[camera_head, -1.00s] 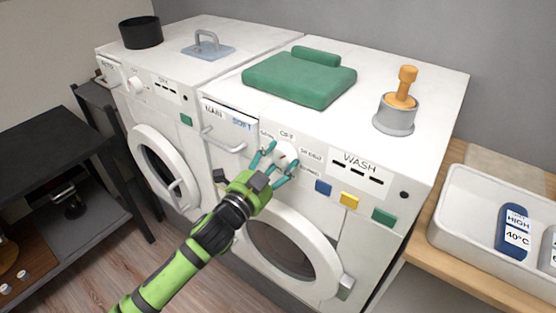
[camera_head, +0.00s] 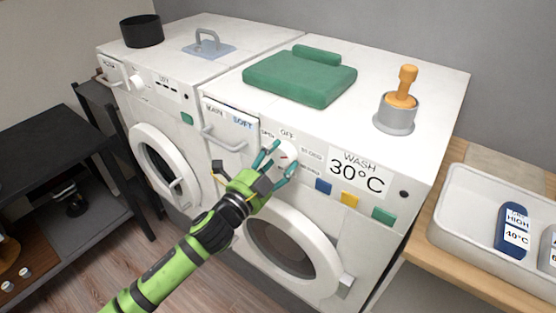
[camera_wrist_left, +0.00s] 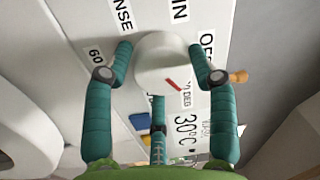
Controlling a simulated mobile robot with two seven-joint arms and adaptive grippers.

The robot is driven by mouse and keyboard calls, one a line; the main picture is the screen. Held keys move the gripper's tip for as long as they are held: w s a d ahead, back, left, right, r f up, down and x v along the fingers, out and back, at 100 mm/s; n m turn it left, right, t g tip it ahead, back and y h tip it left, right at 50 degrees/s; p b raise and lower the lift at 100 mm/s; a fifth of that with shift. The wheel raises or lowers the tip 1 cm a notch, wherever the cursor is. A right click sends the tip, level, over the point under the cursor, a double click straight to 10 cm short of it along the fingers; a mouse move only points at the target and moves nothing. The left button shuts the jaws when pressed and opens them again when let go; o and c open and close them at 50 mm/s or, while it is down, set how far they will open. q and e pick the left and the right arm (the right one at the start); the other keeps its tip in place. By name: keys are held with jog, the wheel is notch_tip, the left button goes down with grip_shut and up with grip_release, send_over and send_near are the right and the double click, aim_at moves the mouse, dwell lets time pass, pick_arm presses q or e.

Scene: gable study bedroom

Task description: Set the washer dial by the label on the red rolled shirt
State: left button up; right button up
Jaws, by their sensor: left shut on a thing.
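The washer (camera_head: 428,118) shows its front panel, with the white dial (camera_head: 287,151) right of the drawer. My left gripper (camera_head: 280,158) is shut on the dial, its teal fingers on either side of it. In the left wrist view the dial (camera_wrist_left: 160,62) sits between the fingers, and its red mark points toward the lower right, on the side of a partly hidden "30 DEG" label. The washer display (camera_head: 357,174) reads "WASH 30°C". No red rolled shirt shows in either view. My right gripper is not in view.
A green folded cloth (camera_head: 300,78) and an orange-handled stamp in a grey cup (camera_head: 396,112) rest on the washer top. Blue, yellow and green buttons sit below the display. A white tray (camera_head: 450,215) at right holds a blue item (camera_head: 512,228) labelled "HIGH 40°C".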

pick_arm(q)
jog(key=o, duration=1)
jog(key=shift+w+a, duration=0.2)
jog(key=shift+a, duration=0.05)
jog(key=shift+c, duration=0.2)
jog(key=shift+o, duration=0.8)
jog(key=shift+w, duration=0.1)
jog(key=shift+s+a+f, duration=0.1)
jog(key=shift+s+a, duration=0.1)
jog(key=shift+s, duration=0.4)
jog(key=v, duration=1)
jog(key=shift+s+a, duration=0.3)
jog(key=shift+a, duration=0.05)
